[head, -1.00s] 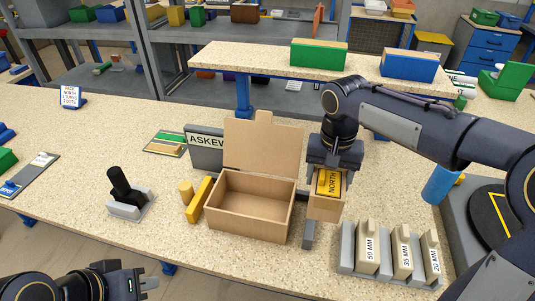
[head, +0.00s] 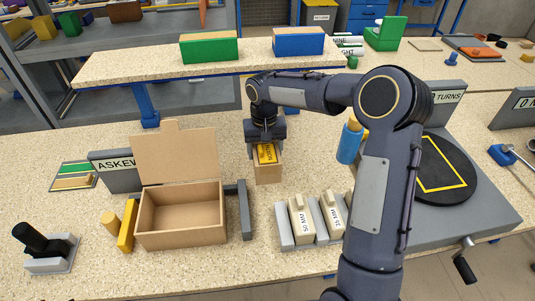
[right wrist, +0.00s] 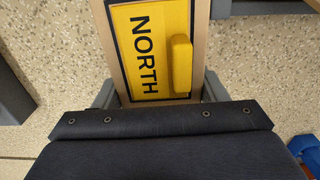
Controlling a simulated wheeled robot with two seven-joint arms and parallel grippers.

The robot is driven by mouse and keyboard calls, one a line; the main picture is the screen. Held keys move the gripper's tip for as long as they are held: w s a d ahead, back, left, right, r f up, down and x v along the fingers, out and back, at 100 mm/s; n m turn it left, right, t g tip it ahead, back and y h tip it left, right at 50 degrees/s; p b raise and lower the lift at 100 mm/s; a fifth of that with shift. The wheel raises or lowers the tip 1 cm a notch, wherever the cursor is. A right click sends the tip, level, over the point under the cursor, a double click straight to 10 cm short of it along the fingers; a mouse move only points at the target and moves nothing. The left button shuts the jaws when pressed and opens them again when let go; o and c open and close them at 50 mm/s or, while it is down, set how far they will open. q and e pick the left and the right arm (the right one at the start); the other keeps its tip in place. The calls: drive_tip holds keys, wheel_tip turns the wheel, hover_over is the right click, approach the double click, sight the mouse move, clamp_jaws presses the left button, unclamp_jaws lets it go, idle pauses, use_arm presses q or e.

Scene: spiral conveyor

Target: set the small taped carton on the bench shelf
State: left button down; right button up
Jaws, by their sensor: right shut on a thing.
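A small tan carton (head: 268,173) has a yellow panel reading NORTH on top. My right gripper (head: 266,150) is shut on it and holds it upright, apparently above the bench, right of the open cardboard box. The right wrist view shows the carton's yellow NORTH panel (right wrist: 150,50) with a raised yellow block, between the gripper's fingers. The carton's underside is hidden there. The bench shelf (head: 165,67) is a raised speckled board on blue legs, behind the carton. My left gripper is out of view.
A green box (head: 209,48) and a blue box (head: 299,41) stand on the shelf, with bare board at its left and a gap between them. An open cardboard box (head: 180,229), a grey upright bar (head: 243,210) and a gauge-block rack (head: 285,227) stand on the bench.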

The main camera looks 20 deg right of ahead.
drive_tip(key=shift+w+d+f+p, duration=0.15)
drive_tip(key=shift+w+d+f, duration=0.25)
drive_tip(key=shift+f, duration=0.2)
drive_tip(key=shift+w+d+f+p, duration=0.15)
drive_tip(key=shift+w+d+f, duration=0.15)
drive_tip(key=shift+f, duration=0.25)
drive_tip(key=shift+d+f, duration=0.1)
drive_tip(key=shift+f, duration=1.55)
drive_tip(key=shift+f, duration=0.2)
drive_tip(key=o, duration=1.2)
drive_tip(key=shift+o, duration=0.3)
drive_tip(key=shift+r, duration=0.15)
